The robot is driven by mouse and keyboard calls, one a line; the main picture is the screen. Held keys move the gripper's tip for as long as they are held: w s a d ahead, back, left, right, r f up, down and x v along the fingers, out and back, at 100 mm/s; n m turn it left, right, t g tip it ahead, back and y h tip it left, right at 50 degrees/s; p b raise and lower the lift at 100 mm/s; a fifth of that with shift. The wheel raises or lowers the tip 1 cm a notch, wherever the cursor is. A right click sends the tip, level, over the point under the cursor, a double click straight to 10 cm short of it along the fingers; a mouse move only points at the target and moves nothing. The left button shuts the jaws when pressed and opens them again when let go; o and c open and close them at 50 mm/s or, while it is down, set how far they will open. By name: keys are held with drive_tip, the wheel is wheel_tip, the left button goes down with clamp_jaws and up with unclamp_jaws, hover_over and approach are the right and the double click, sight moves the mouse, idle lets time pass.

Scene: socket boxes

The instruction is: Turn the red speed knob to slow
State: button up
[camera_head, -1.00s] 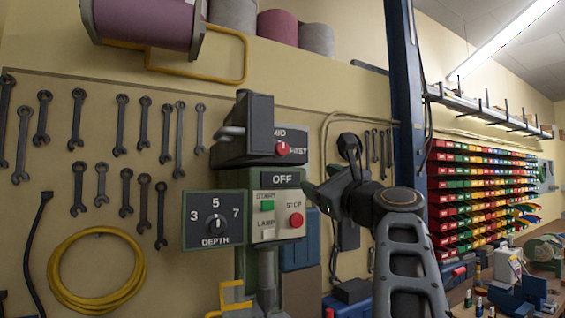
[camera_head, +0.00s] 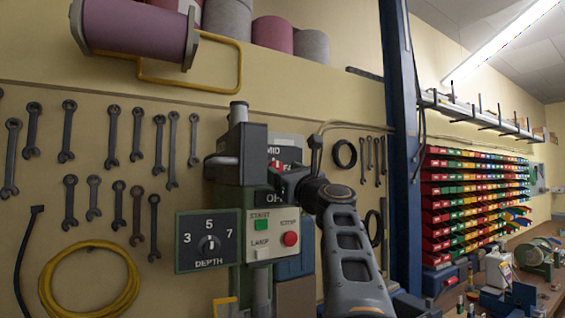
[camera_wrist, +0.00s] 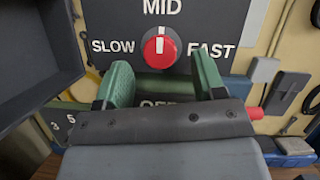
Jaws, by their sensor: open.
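The red speed knob (camera_wrist: 160,48) is on a dark dial plate (camera_wrist: 228,18) marked SLOW at left, MID on top and FAST at right. Its white pointer mark stands about upright, toward MID. My gripper (camera_wrist: 163,74) is open, its two green fingers apart, just below and in front of the knob, with nothing between them. In the head view the knob (camera_head: 276,163) is a small red patch, partly hidden by my gripper (camera_head: 279,178). Whether a finger touches the knob I cannot tell.
A black housing (camera_head: 240,150) juts out left of the dial. Below are the green start button (camera_head: 261,225), red stop button (camera_head: 290,239) and a DEPTH dial (camera_head: 208,242). A blue post (camera_head: 401,150) stands at right.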

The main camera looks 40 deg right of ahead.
sight(275, 167)
drive_tip(key=shift+p+x, duration=0.4)
drive_tip(key=shift+x, duration=0.8)
drive_tip(key=shift+c, duration=0.4)
